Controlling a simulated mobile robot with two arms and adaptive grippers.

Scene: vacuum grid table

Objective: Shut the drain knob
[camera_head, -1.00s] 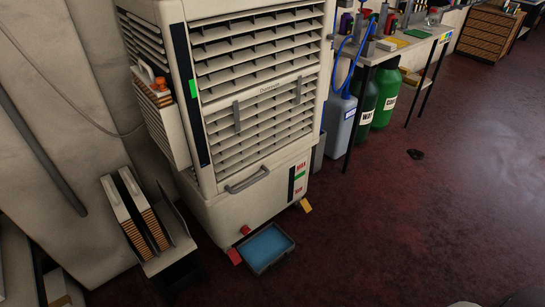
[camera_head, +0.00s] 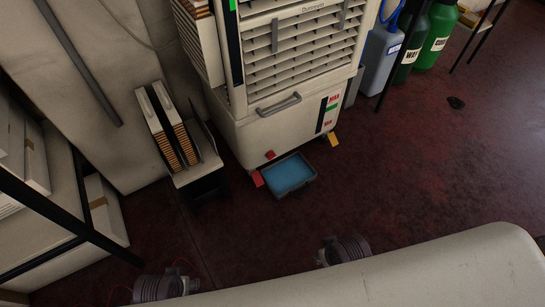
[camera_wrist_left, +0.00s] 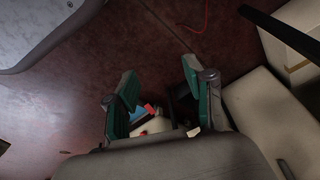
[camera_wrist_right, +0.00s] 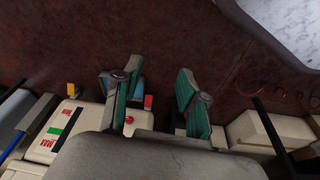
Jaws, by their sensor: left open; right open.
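A small red knob (camera_head: 270,155) sits low on the front of the white louvred cooler (camera_head: 240,132), just above a grey tray (camera_head: 283,193) of blue liquid. It is probably the drain knob; its open or shut setting is too small to tell. It also shows in the right wrist view (camera_wrist_right: 129,120), near one finger. My left gripper (camera_wrist_left: 160,95) and my right gripper (camera_wrist_right: 150,88) are open and empty, both well away from the knob. In the head view only wrist parts of my arms show at the bottom; the fingers are hidden.
A red wedge (camera_head: 257,178) and a yellow wedge (camera_head: 333,140) lie at the cooler's base. A rack of panels (camera_head: 172,135) stands left of it, and a black-framed shelf (camera_head: 60,215) at far left. Green drums (camera_head: 433,40) stand at upper right.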

